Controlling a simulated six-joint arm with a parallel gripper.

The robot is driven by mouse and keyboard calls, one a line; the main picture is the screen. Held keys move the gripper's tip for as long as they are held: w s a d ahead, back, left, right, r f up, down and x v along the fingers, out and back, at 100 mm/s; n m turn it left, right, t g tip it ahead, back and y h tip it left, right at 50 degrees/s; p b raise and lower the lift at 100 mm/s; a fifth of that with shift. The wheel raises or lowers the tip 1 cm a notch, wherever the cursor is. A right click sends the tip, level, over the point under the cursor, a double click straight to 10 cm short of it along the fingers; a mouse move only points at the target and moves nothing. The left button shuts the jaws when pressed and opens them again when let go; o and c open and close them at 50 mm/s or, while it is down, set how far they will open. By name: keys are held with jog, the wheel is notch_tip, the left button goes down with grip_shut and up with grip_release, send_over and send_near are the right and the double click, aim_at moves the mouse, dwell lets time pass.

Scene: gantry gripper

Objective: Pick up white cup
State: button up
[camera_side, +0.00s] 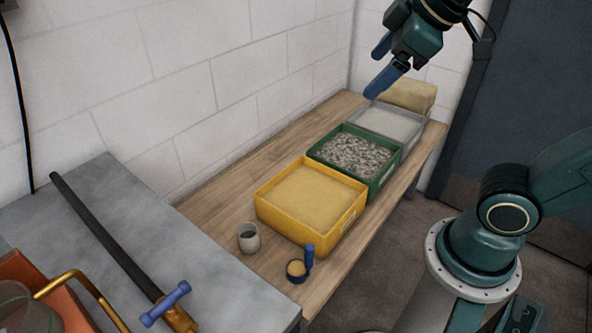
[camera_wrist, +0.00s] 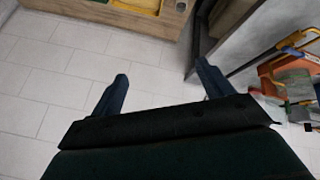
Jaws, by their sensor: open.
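The white cup (camera_side: 248,238) stands upright on the wooden bench near its front left end, just left of the yellow bin. It looks pale grey-white with a dark inside. My gripper (camera_side: 377,68) is high above the far end of the bench, well away from the cup. Its two blue fingers are apart with nothing between them. In the wrist view my gripper (camera_wrist: 162,84) shows both fingers spread, with white wall tiles behind.
On the wooden bench (camera_side: 212,205) stand a yellow bin (camera_side: 290,226), a green bin (camera_side: 382,178) of gravel and a grey bin (camera_side: 408,139). A blue-handled scoop (camera_side: 298,268) lies right of the cup. A grey table (camera_side: 75,215) with a long dark bar (camera_side: 100,231) adjoins at left.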

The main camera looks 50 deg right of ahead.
jog(key=w+a+n+t+h, duration=0.25)
jog(key=w+a+n, duration=0.25)
jog(key=w+n, duration=0.8)
jog(key=w+a+n+t+h, duration=0.1)
jog(key=w+a+n+t, duration=0.3)
jog(key=w+n, duration=0.85)
jog(key=n, duration=0.2)
send_near(245, 235)
jog(key=shift+w+f, duration=0.15)
jog(key=shift+x, duration=0.85)
jog(key=shift+w, duration=0.1)
jog(key=shift+x, duration=2.85)
jog(key=c, duration=1.1)
